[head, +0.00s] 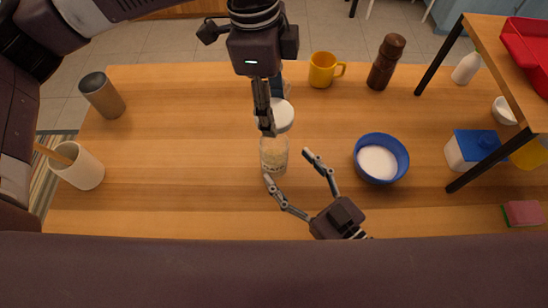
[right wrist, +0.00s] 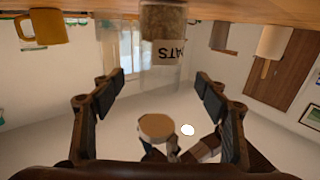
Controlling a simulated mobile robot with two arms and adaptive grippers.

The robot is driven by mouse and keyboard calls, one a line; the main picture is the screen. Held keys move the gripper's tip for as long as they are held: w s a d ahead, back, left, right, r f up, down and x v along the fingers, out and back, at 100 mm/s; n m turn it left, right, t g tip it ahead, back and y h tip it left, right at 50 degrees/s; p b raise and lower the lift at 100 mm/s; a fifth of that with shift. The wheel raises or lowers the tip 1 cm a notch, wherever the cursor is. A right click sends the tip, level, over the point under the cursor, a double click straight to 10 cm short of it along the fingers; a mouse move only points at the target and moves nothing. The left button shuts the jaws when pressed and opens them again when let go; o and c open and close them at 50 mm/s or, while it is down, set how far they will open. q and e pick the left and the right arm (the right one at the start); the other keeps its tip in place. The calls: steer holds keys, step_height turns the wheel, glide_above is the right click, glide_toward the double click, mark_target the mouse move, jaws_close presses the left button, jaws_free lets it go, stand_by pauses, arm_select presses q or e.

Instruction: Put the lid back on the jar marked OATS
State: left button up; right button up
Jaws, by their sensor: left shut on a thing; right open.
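The clear jar (head: 273,157) stands upright on the table with pale oats low inside. In the right wrist view, which is upside down, its label (right wrist: 168,53) reads "ATS", the rest being out of sight. My left gripper (head: 266,128) is shut on the white lid (head: 284,113) and holds it above the jar. The lid appears as a tan disc (right wrist: 157,127) in the right wrist view, apart from the jar's mouth. My right gripper (head: 288,166) is open, its fingertips spread at the jar's right and near sides. I cannot tell whether they touch it.
A blue bowl (head: 392,147) of white contents stands right of my right gripper. A yellow mug (head: 322,72) and brown grinder (head: 385,65) stand behind.

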glide_above(274, 151)
steer(key=s, duration=0.3)
steer(key=shift+c, duration=0.7)
steer(key=c, duration=1.7)
arm_select(q)
steer(key=shift+f, duration=2.5)
steer(key=shift+f, duration=0.9)
steer(key=shift+f, duration=0.55)
arm_select(e)
jaws_close()
